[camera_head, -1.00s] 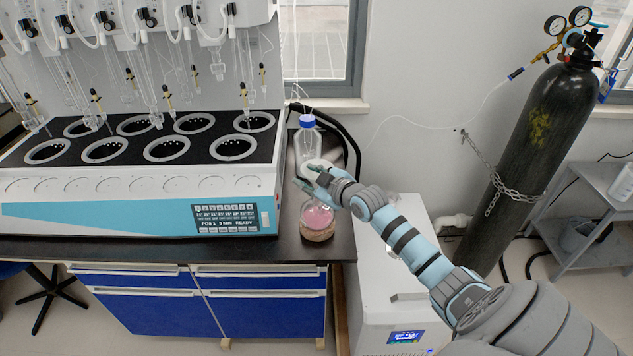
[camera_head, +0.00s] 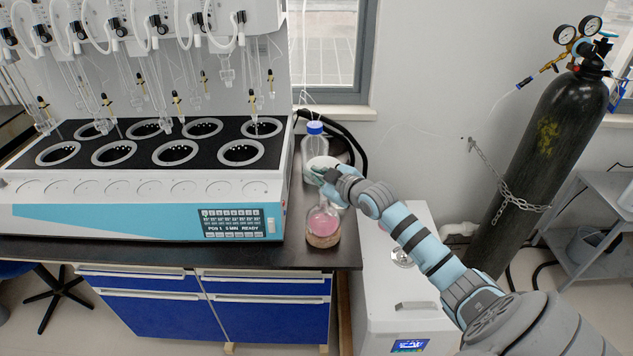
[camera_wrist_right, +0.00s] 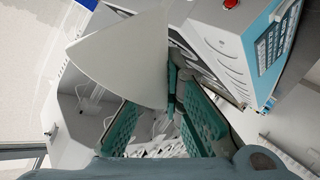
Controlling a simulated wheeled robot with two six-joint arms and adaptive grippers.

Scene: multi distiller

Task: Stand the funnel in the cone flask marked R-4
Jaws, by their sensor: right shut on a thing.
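The white funnel (camera_head: 322,163) shows as a pale rim at my right gripper (camera_head: 325,180) in the head view. In the right wrist view it is a large white cone (camera_wrist_right: 125,55) at the green finger pads, and my right gripper (camera_wrist_right: 158,110) is shut on it. Its stem is hidden. A cone flask (camera_head: 323,222) with pink liquid stands upright on a cork ring (camera_head: 323,240) near the bench's right end. My right gripper is just above this flask and covers its neck. No R-4 mark is readable. My left gripper is out of view.
A clear bottle with a blue cap (camera_head: 314,128) stands behind the funnel. The multi-position distiller (camera_head: 150,225) fills the bench to the left. A white cabinet unit (camera_head: 385,285) and a chained black gas cylinder (camera_head: 535,160) are to the right.

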